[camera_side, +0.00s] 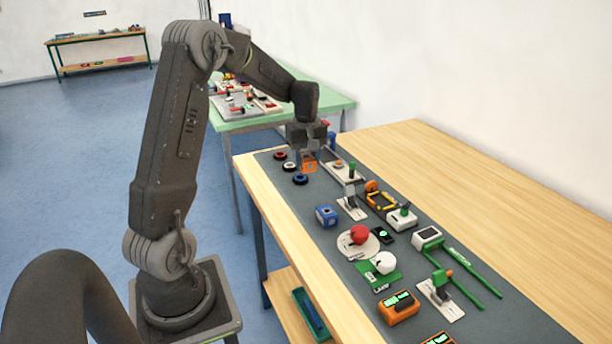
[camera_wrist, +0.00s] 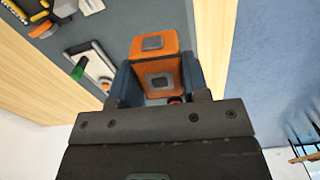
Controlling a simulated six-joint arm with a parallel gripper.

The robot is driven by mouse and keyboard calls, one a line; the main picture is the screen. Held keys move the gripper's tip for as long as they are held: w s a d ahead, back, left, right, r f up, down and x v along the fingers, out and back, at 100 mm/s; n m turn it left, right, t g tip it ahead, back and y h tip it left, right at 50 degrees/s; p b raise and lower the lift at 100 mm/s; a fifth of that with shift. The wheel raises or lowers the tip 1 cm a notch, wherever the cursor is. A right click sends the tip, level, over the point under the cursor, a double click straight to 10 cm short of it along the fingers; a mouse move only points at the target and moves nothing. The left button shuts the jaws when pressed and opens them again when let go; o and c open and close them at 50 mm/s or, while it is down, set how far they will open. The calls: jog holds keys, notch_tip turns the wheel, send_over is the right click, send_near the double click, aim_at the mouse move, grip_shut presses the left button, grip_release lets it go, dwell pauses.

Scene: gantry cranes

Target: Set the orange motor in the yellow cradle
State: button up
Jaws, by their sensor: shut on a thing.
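The orange motor (camera_side: 309,163) is a boxy block with grey square plates on its faces. My gripper (camera_side: 307,148) is shut on it near the far end of the grey mat. In the wrist view the motor (camera_wrist: 156,62) sits between the two fingers of my gripper (camera_wrist: 158,84). I cannot tell whether its underside touches the mat. The yellow cradle (camera_side: 383,206) is a low open frame on the mat, to the right of and nearer the camera than my gripper. An orange round part shows at its far end. Yellow bars at the wrist view's top left corner may be its edge.
A white plate (camera_side: 343,173) with a green knob lies beside my gripper. Several dark-rimmed rings (camera_side: 300,179) lie left of it. A blue block (camera_side: 326,215) and a white-footed bracket (camera_side: 351,206) stand nearby. More parts crowd the mat's near half; the table's right side (camera_side: 480,190) is bare.

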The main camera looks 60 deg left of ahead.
jog(key=w+d+r, duration=0.2)
jog(key=w+d, duration=0.1)
jog(key=w, duration=0.8)
jog(key=n, duration=0.1)
send_over(380, 202)
notch_tip(380, 202, down, 5)
jog(key=shift+w+f, duration=0.1)
jog(key=shift+f, duration=3.15)
jog(key=shift+f, duration=0.75)
jog(key=o, duration=0.9)
jog(key=shift+o, duration=0.3)
jog(key=shift+f, duration=0.1)
